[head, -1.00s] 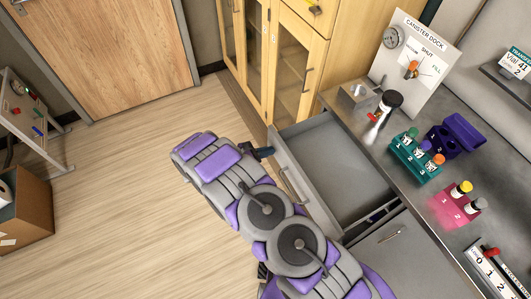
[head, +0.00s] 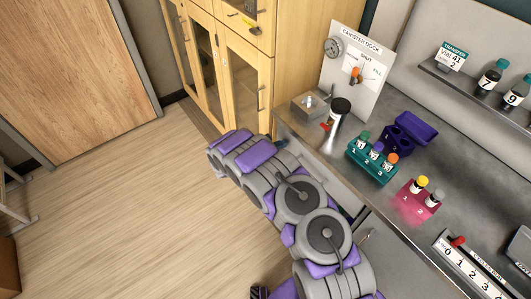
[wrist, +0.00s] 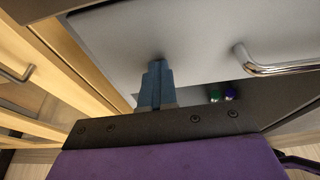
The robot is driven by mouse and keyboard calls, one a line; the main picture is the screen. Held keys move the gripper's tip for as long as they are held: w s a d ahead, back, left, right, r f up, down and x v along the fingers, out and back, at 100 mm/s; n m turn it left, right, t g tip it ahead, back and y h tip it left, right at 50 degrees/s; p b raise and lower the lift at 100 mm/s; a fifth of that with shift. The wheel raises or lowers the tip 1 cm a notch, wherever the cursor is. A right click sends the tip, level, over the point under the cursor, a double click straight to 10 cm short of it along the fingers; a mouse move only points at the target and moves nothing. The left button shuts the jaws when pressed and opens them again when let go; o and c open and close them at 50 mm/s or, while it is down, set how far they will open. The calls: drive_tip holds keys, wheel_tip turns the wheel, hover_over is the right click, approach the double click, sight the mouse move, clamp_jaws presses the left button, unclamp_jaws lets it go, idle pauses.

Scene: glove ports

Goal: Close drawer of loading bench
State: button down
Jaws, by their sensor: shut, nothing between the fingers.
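The grey drawer (head: 345,172) of the loading bench (head: 325,150) is at least partly open. In the head view a strip of its inside shows between the bench edge and my arm, and its front is hidden behind my arm. In the wrist view a smooth grey panel, apparently the drawer front (wrist: 205,45), fills the upper middle, with a bright bar handle (wrist: 285,67) at right. My gripper (wrist: 157,68) is shut and empty, its blue fingertips at the panel, left of the handle. I cannot tell whether they touch it.
A wooden cabinet (head: 245,75) stands just left of the bench. The bench top holds a canister dock (head: 355,70), a teal vial rack (head: 372,165) and a pink rack (head: 415,205). Green and blue round tops (wrist: 222,95) show below the panel.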

drive_tip(key=f+p+v, duration=0.1)
drive_tip(key=p+v, duration=0.1)
drive_tip(key=v, duration=1.1)
drive_tip(key=shift+a+p, duration=0.25)
drive_tip(key=shift+p, duration=0.15)
